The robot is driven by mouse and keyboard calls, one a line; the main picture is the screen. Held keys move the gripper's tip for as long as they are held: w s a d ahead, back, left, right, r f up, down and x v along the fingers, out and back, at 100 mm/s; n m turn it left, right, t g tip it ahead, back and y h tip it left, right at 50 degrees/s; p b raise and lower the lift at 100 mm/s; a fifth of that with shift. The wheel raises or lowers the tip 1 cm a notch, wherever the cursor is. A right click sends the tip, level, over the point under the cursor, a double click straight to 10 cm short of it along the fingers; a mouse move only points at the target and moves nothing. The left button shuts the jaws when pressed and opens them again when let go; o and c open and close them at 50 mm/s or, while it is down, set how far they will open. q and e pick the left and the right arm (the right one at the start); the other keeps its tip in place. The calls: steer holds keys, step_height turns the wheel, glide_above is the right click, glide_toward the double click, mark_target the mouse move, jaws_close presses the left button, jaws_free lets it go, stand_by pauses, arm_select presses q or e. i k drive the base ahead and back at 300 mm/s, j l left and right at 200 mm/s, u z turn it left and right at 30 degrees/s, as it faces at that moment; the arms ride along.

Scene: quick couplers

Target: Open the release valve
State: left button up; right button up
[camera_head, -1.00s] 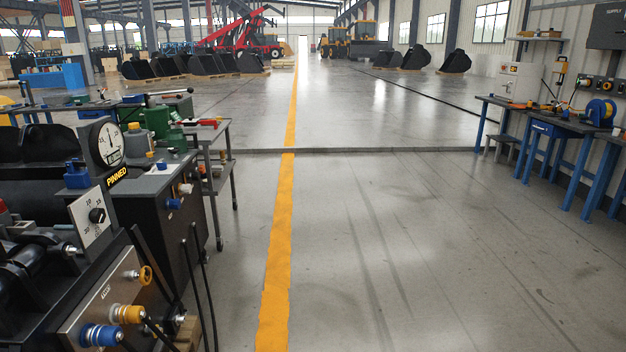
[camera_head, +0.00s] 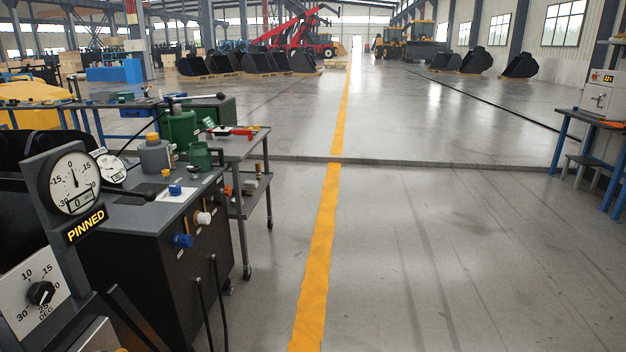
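I cannot tell for certain which part is the release valve. On the black cabinet (camera_head: 135,262) at the left, a blue knob (camera_head: 182,240) and a white fitting (camera_head: 203,218) stick out of the front face. A small blue cap (camera_head: 175,190) sits on its grey top, near a white label. A round dial gauge (camera_head: 75,183) with a "PINNED" sign below it stands in the left foreground. Below it is a white plate with a black rotary knob (camera_head: 41,293) and a degree scale. Neither of my grippers is in view.
Green and grey containers (camera_head: 180,130) stand on the cabinet's far part. A wheeled cart (camera_head: 240,150) stands behind it. Two dark upright handles (camera_head: 213,300) rise in front of the cabinet. The floor around the yellow line (camera_head: 318,255) is open. A blue-legged bench (camera_head: 580,135) is at right.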

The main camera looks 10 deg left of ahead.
mark_target(193, 170)
steer(key=i+l+u, duration=0.1)
steer(key=i, duration=1.3)
steer(key=i+l+u, duration=0.1)
steer(key=i+u, duration=0.35)
steer(key=i+l+u, duration=0.3)
steer(key=i+u, duration=0.15)
steer(key=i+l+u, duration=0.1)
steer(key=u, duration=0.3)
steer(key=i+l+u, duration=0.25)
steer(key=u, duration=0.15)
steer(key=i+l+u, duration=0.25)
steer(key=u, duration=0.15)
steer(key=i+l+u, duration=0.15)
steer(key=u, duration=0.25)
steer(key=l+u, duration=0.4)
steer(key=i+l, duration=0.05)
